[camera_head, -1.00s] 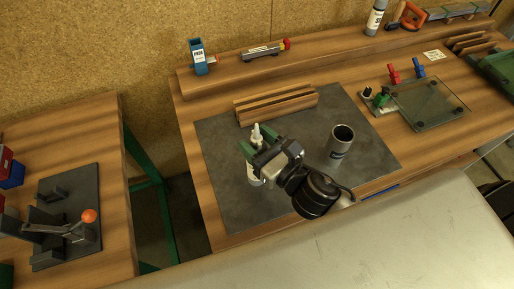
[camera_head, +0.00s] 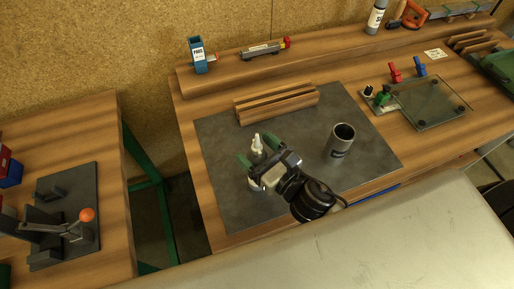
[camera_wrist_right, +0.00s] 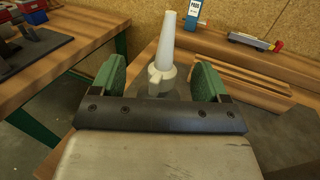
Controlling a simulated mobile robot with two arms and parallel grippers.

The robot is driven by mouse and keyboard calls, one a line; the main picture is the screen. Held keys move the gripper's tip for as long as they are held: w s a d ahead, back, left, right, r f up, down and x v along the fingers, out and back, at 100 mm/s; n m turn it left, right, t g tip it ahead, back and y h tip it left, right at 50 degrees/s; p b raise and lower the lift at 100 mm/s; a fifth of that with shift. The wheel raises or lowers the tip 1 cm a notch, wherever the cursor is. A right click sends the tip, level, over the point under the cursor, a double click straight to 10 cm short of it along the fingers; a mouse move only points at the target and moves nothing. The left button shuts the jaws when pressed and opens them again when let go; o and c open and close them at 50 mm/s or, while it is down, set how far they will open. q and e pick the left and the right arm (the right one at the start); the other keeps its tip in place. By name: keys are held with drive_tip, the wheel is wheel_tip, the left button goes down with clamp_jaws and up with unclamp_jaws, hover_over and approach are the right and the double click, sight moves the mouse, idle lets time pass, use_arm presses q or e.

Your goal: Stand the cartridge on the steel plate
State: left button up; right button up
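The cartridge (camera_head: 257,145), off-white with a tapered nozzle, is upright over the left part of the dark grey steel plate (camera_head: 230,207). My right gripper (camera_head: 258,156) is open, its green fingers on either side of the cartridge. The right wrist view shows the cartridge's nozzle and collar (camera_wrist_right: 165,55) between the spread fingers (camera_wrist_right: 157,85), with a gap on each side. The gripper partly hides the cartridge's body, and its base contact is hard to see. My left gripper is not in view.
A grey metal cup (camera_head: 341,141) stands right of the gripper on the plate. A grooved wooden block (camera_head: 277,104) lies behind. A glass panel (camera_head: 432,103) with red, blue and green clamps is at the right. The plate's front left is clear.

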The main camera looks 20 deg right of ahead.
drive_tip(key=shift+r, duration=0.1)
drive_tip(key=shift+s+d, duration=0.15)
drive_tip(key=shift+s, duration=0.05)
drive_tip(key=b+v, duration=0.5)
drive_tip(key=v, duration=0.6)
drive_tip(key=shift+s, duration=0.3)
